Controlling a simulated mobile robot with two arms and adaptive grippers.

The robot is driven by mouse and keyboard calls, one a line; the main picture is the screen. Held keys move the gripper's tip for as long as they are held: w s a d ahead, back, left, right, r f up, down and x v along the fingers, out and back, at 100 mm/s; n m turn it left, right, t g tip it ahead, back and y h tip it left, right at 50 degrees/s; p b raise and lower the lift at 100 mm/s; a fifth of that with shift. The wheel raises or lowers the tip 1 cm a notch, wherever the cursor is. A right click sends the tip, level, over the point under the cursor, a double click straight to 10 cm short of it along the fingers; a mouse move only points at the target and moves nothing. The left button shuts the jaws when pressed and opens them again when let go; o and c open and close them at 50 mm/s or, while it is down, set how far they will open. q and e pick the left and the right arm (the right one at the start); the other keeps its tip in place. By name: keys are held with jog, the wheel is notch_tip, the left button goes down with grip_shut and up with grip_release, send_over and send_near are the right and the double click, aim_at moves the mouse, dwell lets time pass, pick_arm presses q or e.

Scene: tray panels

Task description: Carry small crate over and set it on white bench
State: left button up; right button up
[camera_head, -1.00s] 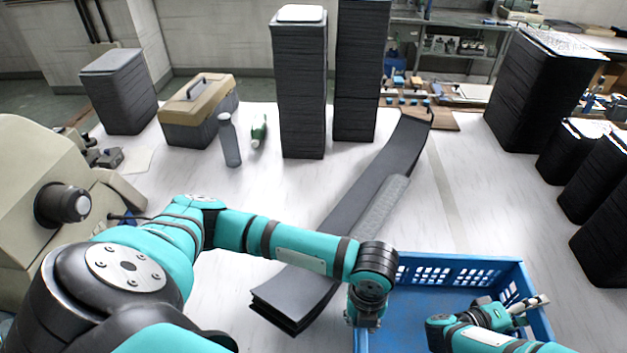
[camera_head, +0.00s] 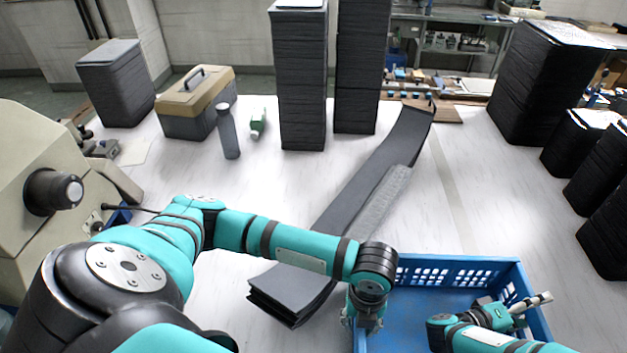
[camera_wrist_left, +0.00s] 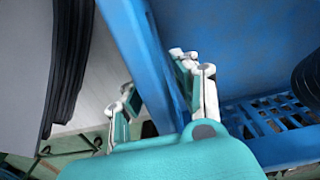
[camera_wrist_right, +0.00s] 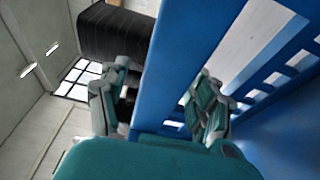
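The blue crate (camera_head: 470,272) is at the lower right of the head view, with slotted walls and an empty visible floor. My left gripper (camera_head: 362,322) is shut on its left wall; the left wrist view shows that wall (camera_wrist_left: 140,55) between the fingers. My right gripper (camera_head: 525,305) is at its right wall; the right wrist view shows the blue wall (camera_wrist_right: 190,55) between the fingers (camera_wrist_right: 160,98). The near side of the crate is cut off. The white bench (camera_head: 470,200) spreads beyond it. I cannot tell whether the crate's underside touches anything.
Dark folded panels (camera_head: 350,205) lie across the bench left of the crate. Tall dark stacks (camera_head: 300,80) stand behind, with more (camera_head: 545,85) on the right. A toolbox (camera_head: 195,110), grey bottle (camera_head: 228,135) and beige machine (camera_head: 45,150) are left.

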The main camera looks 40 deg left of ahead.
pick_arm(q)
jog(key=shift+r, duration=0.15)
jog(key=shift+w+r, duration=0.1)
jog(key=shift+r, duration=0.3)
notch_tip(320, 180, up, 11)
jog(key=shift+f, duration=0.15)
pick_arm(e)
jog(key=shift+a+f, duration=0.1)
jog(key=shift+a, duration=0.05)
jog(key=v, duration=1.2)
pick_arm(q)
jog(key=shift+r, duration=0.25)
